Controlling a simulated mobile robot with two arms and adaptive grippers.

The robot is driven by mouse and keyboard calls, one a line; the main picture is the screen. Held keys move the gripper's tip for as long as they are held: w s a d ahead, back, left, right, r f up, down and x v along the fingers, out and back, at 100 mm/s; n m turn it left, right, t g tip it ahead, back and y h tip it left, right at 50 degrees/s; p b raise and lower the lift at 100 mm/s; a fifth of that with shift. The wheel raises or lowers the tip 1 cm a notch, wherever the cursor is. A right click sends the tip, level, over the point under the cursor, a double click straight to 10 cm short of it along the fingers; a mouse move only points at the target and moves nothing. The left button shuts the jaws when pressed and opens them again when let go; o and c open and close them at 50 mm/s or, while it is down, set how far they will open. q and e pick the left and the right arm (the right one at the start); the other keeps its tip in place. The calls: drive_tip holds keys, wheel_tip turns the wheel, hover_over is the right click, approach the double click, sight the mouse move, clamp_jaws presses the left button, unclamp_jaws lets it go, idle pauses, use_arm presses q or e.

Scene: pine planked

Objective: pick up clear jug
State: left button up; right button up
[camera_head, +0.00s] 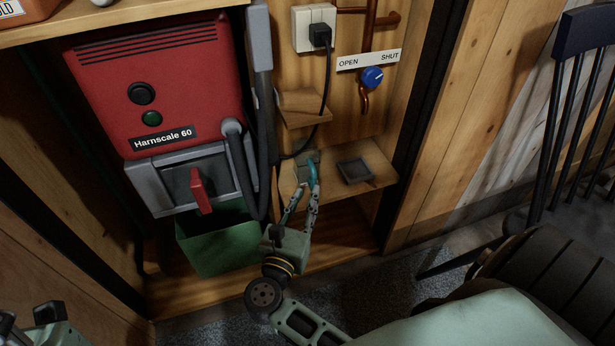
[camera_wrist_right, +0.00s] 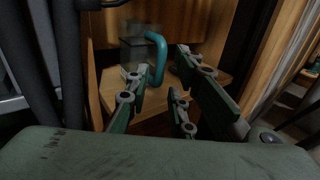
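The clear jug (camera_head: 303,163) stands on the small wooden shelf and has a teal handle (camera_head: 314,172). In the right wrist view the see-through jug body (camera_wrist_right: 136,52) is faint, and the teal handle (camera_wrist_right: 158,58) curves down on its right side. My right gripper (camera_head: 305,194) is open, its fingers pointing at the handle. In the wrist view the handle shows between and beyond the fingertips (camera_wrist_right: 160,68); I cannot tell whether they touch it. My left gripper (camera_head: 30,318) is partly in view at the lower left corner, away from the jug; its finger state is unclear.
A dark square tray (camera_head: 355,171) sits on the shelf (camera_head: 376,157) right of the jug. The red machine (camera_head: 150,80) with grey hoses (camera_head: 262,90) and a green bin (camera_head: 215,240) are at left. A black cable (camera_head: 325,80) hangs above. A chair (camera_head: 560,270) stands at right.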

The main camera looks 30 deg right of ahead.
sight(313, 182)
drive_tip(key=b+x, duration=0.1)
drive_tip(key=x, duration=0.6)
drive_tip(key=shift+c, duration=0.6)
clamp_jaws()
